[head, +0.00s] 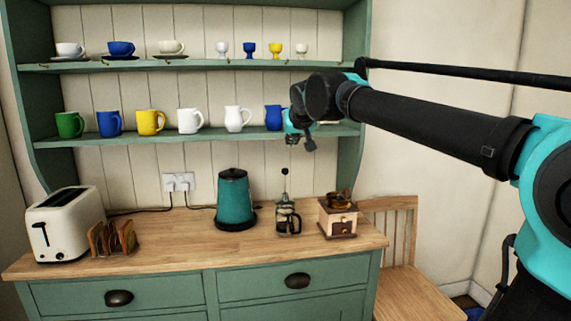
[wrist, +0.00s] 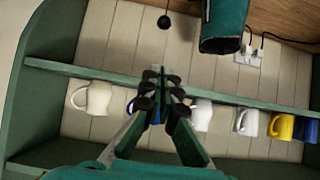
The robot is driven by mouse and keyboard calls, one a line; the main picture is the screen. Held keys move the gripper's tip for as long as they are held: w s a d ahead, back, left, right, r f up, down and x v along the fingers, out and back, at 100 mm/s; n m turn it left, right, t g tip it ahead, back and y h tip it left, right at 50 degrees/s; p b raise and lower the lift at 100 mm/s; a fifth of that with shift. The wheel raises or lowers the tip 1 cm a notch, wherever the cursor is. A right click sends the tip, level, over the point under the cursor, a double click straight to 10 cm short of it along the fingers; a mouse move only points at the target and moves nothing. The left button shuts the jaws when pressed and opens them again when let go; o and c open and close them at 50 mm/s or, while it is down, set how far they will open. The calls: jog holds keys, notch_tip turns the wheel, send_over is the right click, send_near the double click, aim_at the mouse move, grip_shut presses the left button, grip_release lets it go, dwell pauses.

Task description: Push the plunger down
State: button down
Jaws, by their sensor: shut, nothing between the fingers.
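The French press (head: 288,218) stands on the wooden worktop between the teal kettle and the coffee grinder. Its plunger (head: 284,171) is up, with a black ball knob on a thin rod well above the lid. The knob (wrist: 164,21) also shows at the top of the wrist view; the press body is out of that frame. My gripper (head: 309,144) is shut and empty, in front of the lower shelf, above and a little right of the knob and apart from it. Its fingers (wrist: 161,84) show close together in the wrist view.
The teal kettle (head: 233,200) stands close left of the press, and the grinder (head: 338,217) close right. A toaster (head: 66,223) and toast rack (head: 112,238) are further left. The lower shelf (head: 160,138) holds several mugs, with a blue jug (head: 273,117) near my gripper.

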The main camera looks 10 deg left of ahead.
jog(key=s+f+x, duration=0.1)
jog(key=f+x, duration=0.1)
jog(key=x, duration=1.1)
jog(key=shift+s+d+f, duration=0.2)
jog(key=shift+s+d, duration=0.05)
jog(key=shift+s, duration=0.1)
notch_tip(320, 180, down, 8)
jog(key=shift+s+r, duration=0.1)
jog(key=shift+r, duration=0.1)
